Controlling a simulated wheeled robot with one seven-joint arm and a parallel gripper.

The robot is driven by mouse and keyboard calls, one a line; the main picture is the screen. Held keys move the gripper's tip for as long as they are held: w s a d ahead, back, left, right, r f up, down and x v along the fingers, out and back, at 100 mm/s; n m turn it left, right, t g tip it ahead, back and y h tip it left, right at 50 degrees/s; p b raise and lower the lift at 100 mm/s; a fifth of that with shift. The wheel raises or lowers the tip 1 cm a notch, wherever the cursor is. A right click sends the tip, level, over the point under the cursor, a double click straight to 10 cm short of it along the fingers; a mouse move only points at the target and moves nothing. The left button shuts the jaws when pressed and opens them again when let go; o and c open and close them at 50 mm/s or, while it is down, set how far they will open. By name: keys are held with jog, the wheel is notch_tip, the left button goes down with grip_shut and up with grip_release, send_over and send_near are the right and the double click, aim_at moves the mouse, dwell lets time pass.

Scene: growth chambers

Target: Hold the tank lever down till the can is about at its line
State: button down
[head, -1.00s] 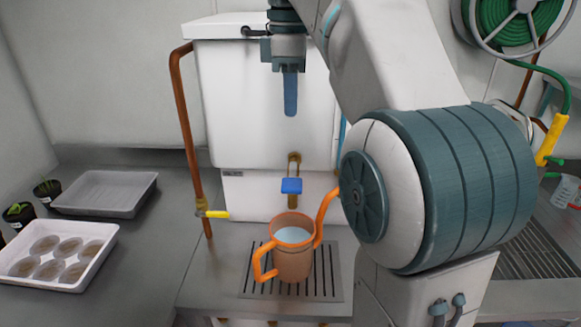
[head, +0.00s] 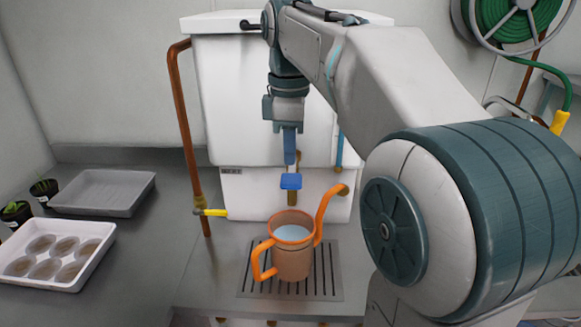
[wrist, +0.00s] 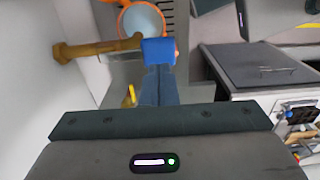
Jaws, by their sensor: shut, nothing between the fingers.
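The white tank (head: 235,100) stands against the back wall. Its tap has a blue lever (head: 291,181), which also shows in the wrist view (wrist: 158,51). My gripper (head: 290,162) is shut and empty, pointing down, with its fingertips just above or at the lever; I cannot tell if they touch. The orange can (head: 292,258) stands upright on the drain grate (head: 330,285) under the tap, its spout to the right. Pale water shows inside the can, and a dark line runs around its wall. In the wrist view the can (wrist: 122,22) is partly cut off.
A copper pipe with a yellow valve handle (head: 212,212) stands left of the can. A white pot tray (head: 75,275), an empty grey tray (head: 105,192) and small plants (head: 44,188) are at the left. A green hose reel (head: 515,20) hangs at the upper right.

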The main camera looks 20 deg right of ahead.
aim_at(290, 181)
jog(key=shift+f, duration=1.8)
jog(key=f+t+b, duration=0.1)
jog(key=b, duration=0.1)
jog(key=f+b, duration=0.1)
jog(key=b, duration=0.1)
jog(key=shift+s+a+t+h, duration=0.15)
jog(key=shift+s+t+h, duration=0.15)
jog(key=shift+t, duration=0.1)
jog(key=f+t+b, duration=0.1)
jog(key=b, duration=0.3)
jog(key=shift+s+f+t+h, duration=0.2)
jog(key=shift+t+h, duration=0.1)
jog(key=shift+t, duration=0.1)
jog(key=shift+w+r+p, duration=0.1)
jog(key=shift+r+p, duration=0.2)
jog(key=shift+r, duration=0.1)
jog(key=shift+r+p, duration=0.8)
